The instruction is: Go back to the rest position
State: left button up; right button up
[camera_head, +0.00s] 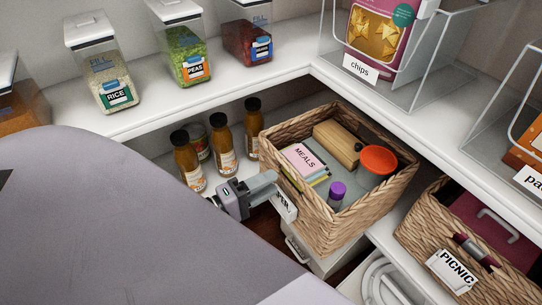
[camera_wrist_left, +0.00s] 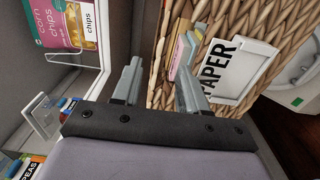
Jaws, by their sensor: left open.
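My left gripper (camera_head: 272,187) is open at the front-left side of a wicker basket (camera_head: 330,225), close to its rim. In the left wrist view the two fingers of the gripper (camera_wrist_left: 160,65) stand apart, with part of the basket (camera_wrist_left: 162,88) showing between them. I cannot tell whether they touch it. A white label reading "PAPER" (camera_wrist_left: 228,70) hangs on the basket; in the head view the gripper partly covers it. The basket holds a pink "MEALS" book (camera_head: 303,158), a wooden block (camera_head: 336,143), an orange bowl (camera_head: 378,160) and a purple-capped jar (camera_head: 337,193). My right gripper is not in view.
Several sauce bottles (camera_head: 188,162) stand left of the basket on the lower shelf. Containers of rice (camera_head: 103,80) and peas (camera_head: 187,55) stand on the upper shelf (camera_head: 130,115), with a chips bin (camera_head: 400,92) at right. A picnic basket (camera_head: 420,228) sits at lower right.

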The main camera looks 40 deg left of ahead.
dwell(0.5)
pick_arm(q)
jog(key=s+d+f+m+g+y, duration=0.3)
jog(key=s+d+f+m+g, duration=0.6)
jog(key=m, duration=0.7)
notch_tip(320, 180, up, 13)
jog(key=a+t+y+p, duration=0.1)
jog(key=a+t+p, duration=0.1)
jog(key=p, duration=1.4)
jog(key=shift+s+a+f, duration=0.1)
jog(key=shift+s+a, duration=0.05)
